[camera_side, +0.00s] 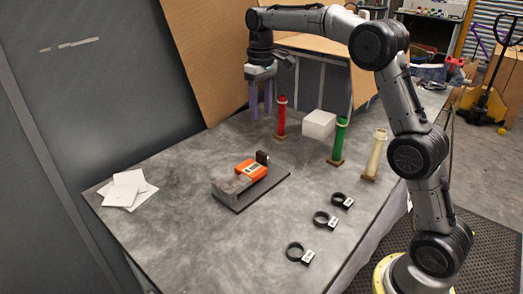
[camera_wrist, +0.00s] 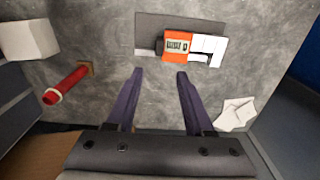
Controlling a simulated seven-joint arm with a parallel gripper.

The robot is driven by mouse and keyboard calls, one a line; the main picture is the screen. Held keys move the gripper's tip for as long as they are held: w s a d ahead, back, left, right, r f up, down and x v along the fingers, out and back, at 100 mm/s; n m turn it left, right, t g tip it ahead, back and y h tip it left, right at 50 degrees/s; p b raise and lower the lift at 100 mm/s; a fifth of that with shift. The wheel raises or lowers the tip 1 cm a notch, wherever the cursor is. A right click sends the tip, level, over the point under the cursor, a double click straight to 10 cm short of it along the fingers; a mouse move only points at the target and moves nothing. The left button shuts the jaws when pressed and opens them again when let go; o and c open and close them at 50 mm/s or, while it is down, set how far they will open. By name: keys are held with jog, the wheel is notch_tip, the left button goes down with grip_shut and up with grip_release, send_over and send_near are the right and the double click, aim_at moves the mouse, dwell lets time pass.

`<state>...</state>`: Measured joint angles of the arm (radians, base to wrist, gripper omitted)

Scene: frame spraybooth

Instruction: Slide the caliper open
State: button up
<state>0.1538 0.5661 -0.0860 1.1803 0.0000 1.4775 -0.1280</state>
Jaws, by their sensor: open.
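The caliper (camera_side: 251,169) lies on a dark flat base plate (camera_side: 240,204) on the grey table. Its orange slider with a small display faces up, and a dark upright piece stands at its far end in the side view. In the wrist view the orange slider (camera_wrist: 176,45) sits beside white caliper parts (camera_wrist: 207,47), on the dark plate (camera_wrist: 147,32). My gripper (camera_side: 260,112) is high at the back of the table, apart from the caliper. Its two purple fingers (camera_wrist: 160,75) are spread with nothing between them.
Red (camera_side: 281,120), green (camera_side: 339,139) and cream (camera_side: 375,155) upright posts stand toward the back and right. A white block (camera_side: 319,124) is among them. Three black rings with tags (camera_side: 325,220) lie front right. White papers (camera_side: 126,190) lie left. Table around the plate is clear.

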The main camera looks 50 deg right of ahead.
aim_at(261, 153)
notch_tip(261, 153, down, 14)
dwell(0.6)
grip_shut()
jog(key=shift+d+r, duration=0.1)
dwell(1.2)
